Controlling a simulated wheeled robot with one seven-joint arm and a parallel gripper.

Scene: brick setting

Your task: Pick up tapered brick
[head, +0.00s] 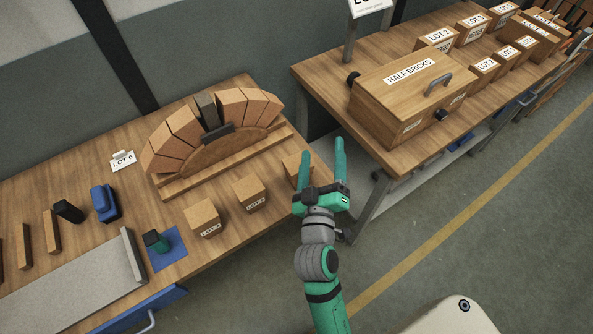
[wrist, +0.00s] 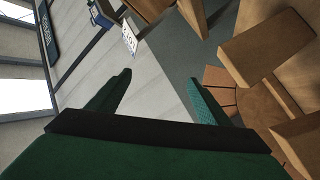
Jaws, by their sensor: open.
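Several orange-brown tapered bricks (head: 184,125) stand side by side on a curved wooden form (head: 225,152), making an arch on the left table in the head view. One dark grey piece (head: 207,111) sits among them near the top. The tapered bricks also show in the wrist view (wrist: 218,78), at the right beside the right finger. I cannot tell which single brick is meant. My gripper (head: 320,146) is open and empty, with its two green fingers apart, right of the arch by the table's right end. Its fingers also show in the wrist view (wrist: 160,76).
Lot-labelled blocks (head: 205,217) stand along the table's front edge, one (head: 294,166) close beside my left finger. A lot card (head: 123,161), blue tool (head: 104,203) and grey slab (head: 80,297) lie left. A second table at right holds a half-bricks box (head: 412,92).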

